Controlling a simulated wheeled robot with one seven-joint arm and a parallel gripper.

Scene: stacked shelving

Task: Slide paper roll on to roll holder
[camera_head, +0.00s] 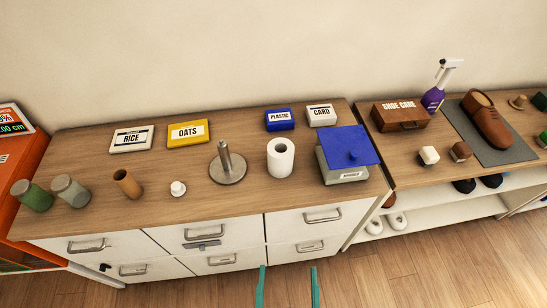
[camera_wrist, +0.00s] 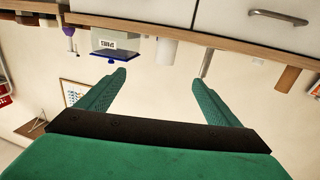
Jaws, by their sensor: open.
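The white paper roll (camera_head: 281,158) stands upright on the wooden counter top, its hollow core facing up. The roll holder (camera_head: 227,163), a grey metal post on a round base, stands just left of it, with its post bare. My gripper (camera_head: 288,268) shows as two teal fingers at the bottom edge, spread apart and empty, in front of the drawers. In the wrist view, which is upside down, my gripper (camera_wrist: 162,79) is open. The roll (camera_wrist: 167,53) shows between the fingers, and the holder's post (camera_wrist: 206,62) is near the right fingertip.
A blue-lidded box (camera_head: 348,155) stands close right of the roll. A small white knob-like object (camera_head: 178,188), a brown cylinder (camera_head: 127,183) and green jars (camera_head: 70,190) are at left. Labelled boxes, including OATS (camera_head: 188,132), line the back. Drawer handles (camera_head: 322,215) protrude in front.

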